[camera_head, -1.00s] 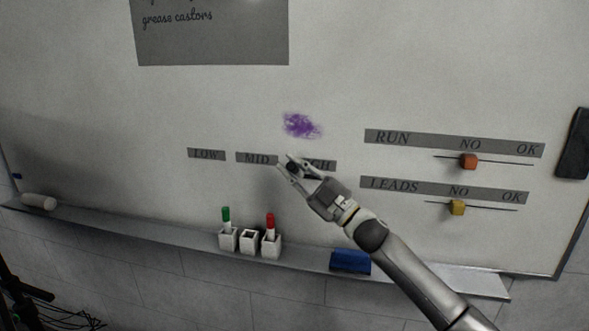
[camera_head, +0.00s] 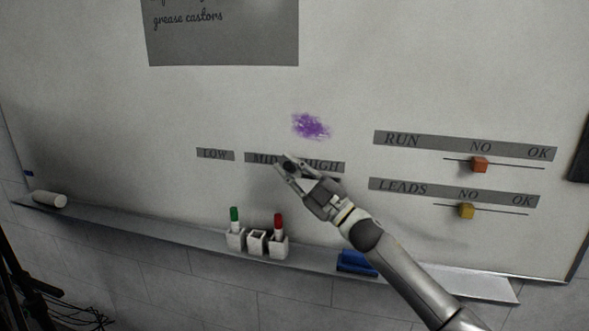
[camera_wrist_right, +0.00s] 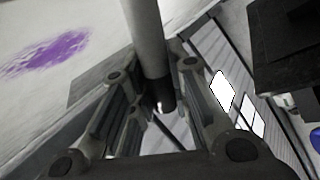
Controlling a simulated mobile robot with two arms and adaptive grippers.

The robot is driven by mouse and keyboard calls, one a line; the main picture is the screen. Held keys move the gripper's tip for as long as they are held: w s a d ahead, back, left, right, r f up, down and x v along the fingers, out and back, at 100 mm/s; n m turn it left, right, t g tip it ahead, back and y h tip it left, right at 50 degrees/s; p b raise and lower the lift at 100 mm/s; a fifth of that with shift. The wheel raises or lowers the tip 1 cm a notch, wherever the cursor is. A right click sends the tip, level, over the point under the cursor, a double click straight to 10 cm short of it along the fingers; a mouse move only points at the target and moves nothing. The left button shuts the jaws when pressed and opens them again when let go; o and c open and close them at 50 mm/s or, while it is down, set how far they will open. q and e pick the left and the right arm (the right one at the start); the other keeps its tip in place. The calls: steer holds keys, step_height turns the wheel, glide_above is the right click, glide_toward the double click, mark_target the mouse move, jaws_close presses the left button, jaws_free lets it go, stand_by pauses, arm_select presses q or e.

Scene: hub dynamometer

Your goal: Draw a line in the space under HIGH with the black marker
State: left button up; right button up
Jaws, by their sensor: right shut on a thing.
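My right gripper (camera_head: 288,164) is in front of the whiteboard, over the gap between the MID label (camera_head: 262,158) and the HIGH label (camera_head: 325,167). It is shut on the marker, whose dark end shows between the fingertips. In the right wrist view the marker (camera_wrist_right: 148,40) is a pale cylinder with a dark lower end, between the fingers of the right gripper (camera_wrist_right: 155,95). I cannot tell whether it touches the board. My gripper and arm hide part of the space under HIGH. My left gripper is not in view.
A purple smudge (camera_head: 311,126) is above HIGH. The RUN slider (camera_head: 480,164) and LEADS slider (camera_head: 467,211) are at the right. The tray (camera_head: 150,231) below carries a green marker (camera_head: 235,217), a red marker (camera_head: 278,223), an empty middle holder (camera_head: 256,243) and a blue eraser (camera_head: 352,262).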

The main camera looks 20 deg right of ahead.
steer(key=shift+s+a, duration=0.35)
steer(key=shift+s, duration=0.15)
steer(key=s+a+p, duration=0.2)
steer(key=s+a, duration=0.2)
steer(key=s, duration=0.2)
steer(key=shift+s+a, duration=0.15)
steer(key=shift+s, duration=0.1)
steer(key=shift+w, duration=0.1)
stand_by(0.4)
